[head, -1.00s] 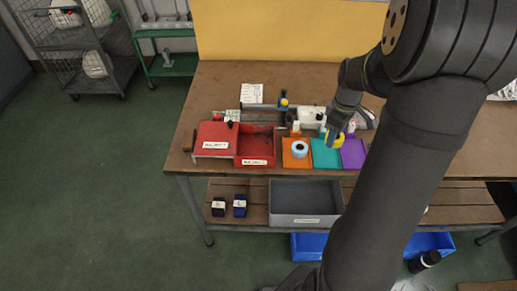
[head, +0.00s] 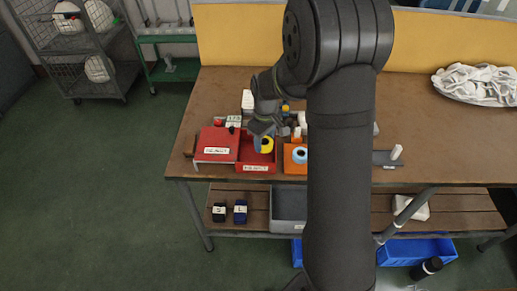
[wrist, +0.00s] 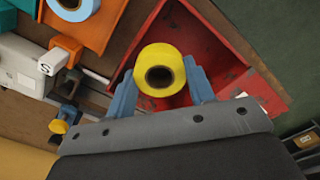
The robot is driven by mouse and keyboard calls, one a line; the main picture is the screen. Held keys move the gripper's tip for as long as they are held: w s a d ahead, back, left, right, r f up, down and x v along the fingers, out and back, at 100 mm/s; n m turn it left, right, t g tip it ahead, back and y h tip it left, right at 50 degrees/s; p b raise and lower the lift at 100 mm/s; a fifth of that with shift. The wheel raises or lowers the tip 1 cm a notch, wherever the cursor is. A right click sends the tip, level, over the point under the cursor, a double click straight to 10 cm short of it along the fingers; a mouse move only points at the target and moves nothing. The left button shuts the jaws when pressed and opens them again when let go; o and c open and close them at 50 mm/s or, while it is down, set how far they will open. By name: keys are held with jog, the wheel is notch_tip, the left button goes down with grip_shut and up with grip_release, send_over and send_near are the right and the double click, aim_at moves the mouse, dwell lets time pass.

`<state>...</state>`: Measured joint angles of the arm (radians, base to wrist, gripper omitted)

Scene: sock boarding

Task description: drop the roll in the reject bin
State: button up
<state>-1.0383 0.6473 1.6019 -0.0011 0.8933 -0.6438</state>
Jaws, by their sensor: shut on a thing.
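A yellow roll (wrist: 160,62) with a dark core is held between the blue fingers of my gripper (wrist: 162,85) in the wrist view. In the head view the yellow roll (head: 267,145) shows at my gripper (head: 262,143), over the open red bin. The red reject bin (head: 257,167) has a white label on its front; the label is too small to read surely. In the wrist view the red bin (wrist: 200,35) lies behind and below the roll. I cannot tell the exact height of the roll above the bin floor.
A red lidded box (head: 215,147) stands left of the bin. My arm hides the trays further right. A grey bin (head: 288,203) sits on the lower shelf.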

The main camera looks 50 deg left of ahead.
aim_at(259, 155)
jog(key=shift+s+a+f, duration=0.45)
jog(key=shift+a+f, duration=0.15)
jog(key=shift+a, duration=0.25)
jog(key=shift+f, duration=2.05)
jog(key=shift+f, duration=0.15)
jog(key=o, duration=1)
notch_tip(259, 155, up, 12)
jog(key=shift+r, duration=0.2)
